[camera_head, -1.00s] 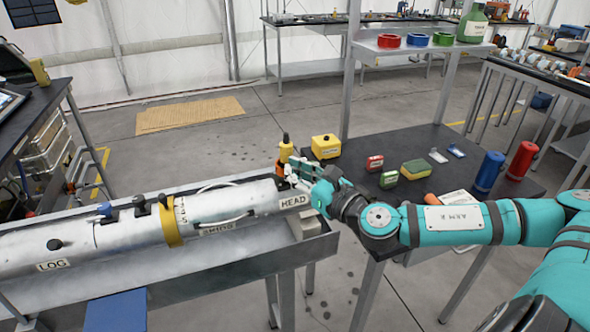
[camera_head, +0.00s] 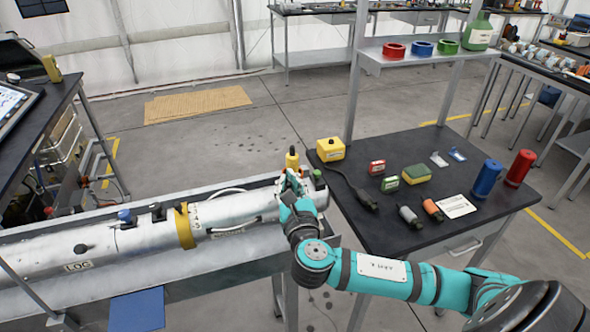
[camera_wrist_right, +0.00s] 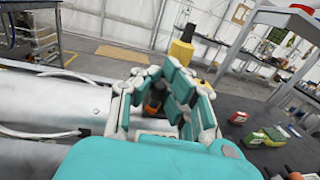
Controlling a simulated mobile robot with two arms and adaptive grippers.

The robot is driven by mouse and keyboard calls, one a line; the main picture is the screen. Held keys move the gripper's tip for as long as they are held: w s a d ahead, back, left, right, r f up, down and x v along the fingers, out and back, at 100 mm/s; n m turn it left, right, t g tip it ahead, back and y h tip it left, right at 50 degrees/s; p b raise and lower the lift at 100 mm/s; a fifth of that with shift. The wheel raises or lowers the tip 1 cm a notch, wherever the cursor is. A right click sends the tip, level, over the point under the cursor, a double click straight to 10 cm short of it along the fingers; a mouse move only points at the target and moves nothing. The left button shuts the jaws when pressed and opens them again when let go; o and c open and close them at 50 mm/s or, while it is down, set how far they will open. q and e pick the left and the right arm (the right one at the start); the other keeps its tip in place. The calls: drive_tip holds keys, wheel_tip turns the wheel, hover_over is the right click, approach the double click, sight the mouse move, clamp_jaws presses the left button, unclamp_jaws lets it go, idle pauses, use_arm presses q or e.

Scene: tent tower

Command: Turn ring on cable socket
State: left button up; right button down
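My right gripper (camera_head: 291,190) is over the right end of a long silver cylinder (camera_head: 150,235), just below a yellow, black-topped object (camera_head: 292,158) in the picture. In the wrist view its teal-padded fingers (camera_wrist_right: 160,98) stand apart. A small black and orange part (camera_wrist_right: 153,104) shows between them. I cannot tell whether it is the socket ring or whether the fingers touch it. The yellow object (camera_wrist_right: 183,42) shows beyond the fingers. The gripper covers much of the cylinder end. My left gripper is not in view.
The cylinder lies in a grey metal trough (camera_head: 215,262). The dark table (camera_head: 400,235) on the right holds a yellow box (camera_head: 330,149) with a black cable and connector, small boxes, a grey and an orange plug, and blue and red cylinders. Bare floor lies behind the trough.

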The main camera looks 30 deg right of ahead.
drive_tip(key=m+g+h+p, duration=0.1)
drive_tip(key=w+a+m+g+h+p, duration=0.1)
drive_tip(key=h, duration=0.1)
drive_tip(key=m+g+h+p, duration=0.1)
drive_tip(key=shift+w+a+m+h, duration=0.25)
drive_tip(key=shift+a+m+h, duration=0.15)
drive_tip(key=m+g+h, duration=0.1)
drive_tip(key=w+m+g+h, duration=0.1)
drive_tip(key=g+h+p, duration=0.1)
drive_tip(key=shift+w+a+m, duration=0.2)
drive_tip(key=shift+a+m, duration=0.05)
drive_tip(key=shift+m, duration=0.15)
drive_tip(key=m+g+h, duration=0.1)
drive_tip(key=w+m+g+h, duration=0.1)
drive_tip(key=g, duration=0.1)
drive_tip(key=shift+w+a+f, duration=0.1)
drive_tip(key=shift+w, duration=0.05)
drive_tip(key=shift+w+m+g+h+b, duration=0.3)
drive_tip(key=shift+m+g, duration=0.3)
drive_tip(key=shift+g, duration=0.25)
drive_tip(key=shift+w+m+g+h+b, duration=0.25)
drive_tip(key=shift+m+g+b, duration=0.15)
drive_tip(key=shift+m+g, duration=0.3)
drive_tip(key=shift+w+m+g+h+b, duration=0.3)
drive_tip(key=shift+m+g, duration=0.2)
drive_tip(key=shift+g, duration=0.45)
drive_tip(key=shift+d, duration=0.2)
